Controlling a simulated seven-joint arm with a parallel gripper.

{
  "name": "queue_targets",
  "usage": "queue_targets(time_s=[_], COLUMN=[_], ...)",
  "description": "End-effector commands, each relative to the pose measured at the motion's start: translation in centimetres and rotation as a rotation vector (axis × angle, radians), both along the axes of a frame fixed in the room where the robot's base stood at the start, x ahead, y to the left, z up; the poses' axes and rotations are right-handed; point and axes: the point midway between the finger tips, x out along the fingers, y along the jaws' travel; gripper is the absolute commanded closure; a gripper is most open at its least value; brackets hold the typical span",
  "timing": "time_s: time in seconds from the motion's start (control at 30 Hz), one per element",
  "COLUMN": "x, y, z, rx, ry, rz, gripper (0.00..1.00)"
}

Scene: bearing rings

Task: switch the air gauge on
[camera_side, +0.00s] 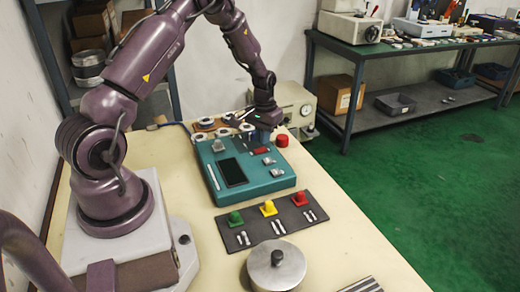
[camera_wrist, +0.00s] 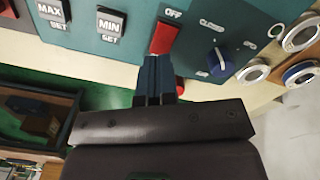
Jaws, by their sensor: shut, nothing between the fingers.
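The air gauge is a teal box (camera_side: 285,184) on the table, with a dark screen (camera_side: 233,172) on top. In the wrist view, a red rocker switch (camera_wrist: 165,38) sits on its panel just below the label "OFF"; it also shows in the side view (camera_side: 261,150). A blue knob (camera_wrist: 217,60) marked "CLOSED" is to its right. My gripper (camera_wrist: 158,58) is shut and empty, its fingertips at the lower edge of the red switch; I cannot tell whether they touch it. In the side view my gripper (camera_side: 264,138) is over the box's far side.
Grey switches "MAX SET" (camera_wrist: 51,10) and "MIN SET" (camera_wrist: 110,25) are left of the red one. Several metal rings (camera_wrist: 300,35) lie beside the box. A dark mat (camera_side: 255,236) with green, yellow and red pieces and a metal disc (camera_side: 276,268) are nearer the camera.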

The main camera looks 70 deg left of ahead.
Motion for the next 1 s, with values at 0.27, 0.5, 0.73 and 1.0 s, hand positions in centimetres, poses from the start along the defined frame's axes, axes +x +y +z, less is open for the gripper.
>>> queue_targets(time_s=[0.27, 0.5, 0.73, 1.0], x=[0.0, 0.0, 0.0, 0.0], y=[0.0, 0.0, 0.0, 0.0], z=[-0.5, -0.8, -1.2, -1.6], rx=[0.0, 0.0, 0.0, 0.0], ry=[0.0, 0.001, 0.0, 0.0], rz=[0.0, 0.0, 0.0, 0.0], gripper=[1.0, 1.0, 1.0, 1.0])
